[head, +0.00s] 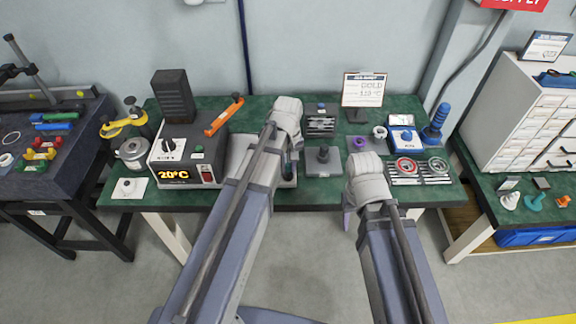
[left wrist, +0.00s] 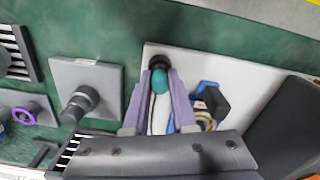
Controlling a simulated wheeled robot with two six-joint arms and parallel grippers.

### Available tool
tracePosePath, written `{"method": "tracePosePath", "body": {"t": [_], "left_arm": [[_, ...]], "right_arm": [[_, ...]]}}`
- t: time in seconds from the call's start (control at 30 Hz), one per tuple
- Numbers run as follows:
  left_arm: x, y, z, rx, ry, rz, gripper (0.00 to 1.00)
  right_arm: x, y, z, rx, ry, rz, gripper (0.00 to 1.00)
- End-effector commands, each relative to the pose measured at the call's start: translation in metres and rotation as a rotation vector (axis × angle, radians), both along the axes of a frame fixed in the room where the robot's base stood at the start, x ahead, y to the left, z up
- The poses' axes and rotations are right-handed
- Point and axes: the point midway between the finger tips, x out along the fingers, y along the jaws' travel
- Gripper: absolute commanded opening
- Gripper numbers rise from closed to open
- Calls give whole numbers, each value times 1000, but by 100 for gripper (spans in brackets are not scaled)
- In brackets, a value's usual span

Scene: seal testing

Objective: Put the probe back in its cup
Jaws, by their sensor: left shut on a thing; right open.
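My left gripper (left wrist: 160,98) is shut on a slim white and teal piece, which I take for the probe (left wrist: 160,82). Its teal part lies between the purple fingers in the left wrist view. A dark round piece (left wrist: 160,62) sits right at its far end; I cannot tell whether this is the cup or part of the probe. Both are over a pale plate (left wrist: 235,70). In the head view my left wrist mostly hides the left gripper (head: 290,152) and the probe. My right gripper (head: 349,218) is open, in front of the table's front edge.
A grey block with a dark post (head: 323,157) stands right of the plate. The controller box (head: 180,160) reading 20°C and an orange-handled tool (head: 224,117) are at left. A sign (head: 364,90) stands behind. Small fixtures and a blue stand (head: 435,125) fill the right.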

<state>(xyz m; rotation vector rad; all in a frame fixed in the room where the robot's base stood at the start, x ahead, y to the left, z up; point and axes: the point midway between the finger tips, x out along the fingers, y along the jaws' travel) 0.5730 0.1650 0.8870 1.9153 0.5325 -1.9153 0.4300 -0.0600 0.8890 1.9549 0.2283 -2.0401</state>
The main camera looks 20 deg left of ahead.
Motion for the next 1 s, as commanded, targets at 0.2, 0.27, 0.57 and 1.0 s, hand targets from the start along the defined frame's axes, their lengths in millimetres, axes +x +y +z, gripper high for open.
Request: {"method": "tracePosePath", "body": {"t": [0.2, 0.27, 0.57, 1.0], "left_arm": [[0, 0, -1, 0, 0, 0, 0], [0, 0, -1, 0, 0, 0, 0], [0, 0, -1, 0, 0, 0, 53], [0, 0, 4, 0, 0, 0, 60]], "right_arm": [[0, 0, -1, 0, 0, 0, 50], [0, 0, -1, 0, 0, 0, 50], [0, 0, -1, 0, 0, 0, 50], [0, 0, 4, 0, 0, 0, 50]]}}
